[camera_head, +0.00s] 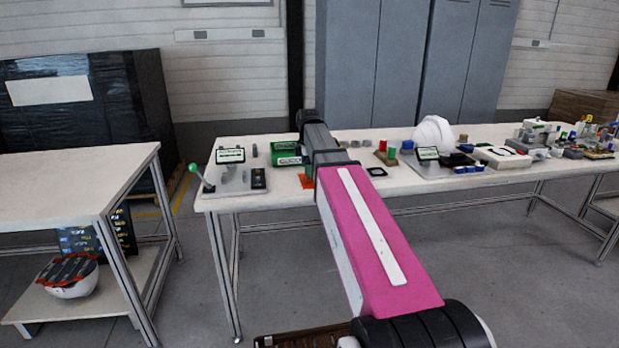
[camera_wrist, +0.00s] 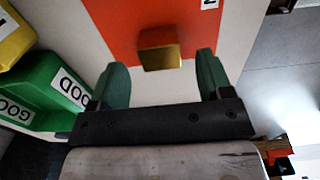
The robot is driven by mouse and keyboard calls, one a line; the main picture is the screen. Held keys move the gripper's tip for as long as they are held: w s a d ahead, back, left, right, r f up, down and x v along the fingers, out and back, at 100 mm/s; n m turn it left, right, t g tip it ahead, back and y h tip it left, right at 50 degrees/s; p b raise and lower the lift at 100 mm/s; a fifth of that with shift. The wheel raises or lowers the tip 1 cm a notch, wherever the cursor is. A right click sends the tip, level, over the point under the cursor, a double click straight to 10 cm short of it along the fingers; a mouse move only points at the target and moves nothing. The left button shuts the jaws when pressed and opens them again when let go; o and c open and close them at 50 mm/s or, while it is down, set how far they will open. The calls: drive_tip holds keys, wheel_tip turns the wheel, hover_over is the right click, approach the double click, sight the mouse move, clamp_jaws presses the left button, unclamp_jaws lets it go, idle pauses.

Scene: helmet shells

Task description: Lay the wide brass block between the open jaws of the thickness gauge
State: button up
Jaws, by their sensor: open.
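In the wrist view a brass block (camera_wrist: 160,42) stands on an orange-red mat (camera_wrist: 115,22). My gripper (camera_wrist: 160,66) is open, with one green finger on each side of the block's near end. Gaps show between the block and both fingers. The frame does not show clearly how high the fingers are above the mat. In the head view a small part of the orange mat (camera_head: 306,181) shows beside my arm, which hides the block and my fingertips. I cannot make out the thickness gauge for sure in either view.
A green bin (camera_wrist: 50,88) marked GOOD and a yellow bin (camera_wrist: 14,38) stand left of my gripper in the wrist view. A white helmet shell (camera_head: 434,133) and small parts stand to the right.

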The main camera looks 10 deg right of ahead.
drive_tip(key=shift+f, duration=1.45)
drive_tip(key=c, duration=1.1)
drive_tip(key=shift+c, duration=0.2)
drive_tip(key=shift+r, duration=0.1)
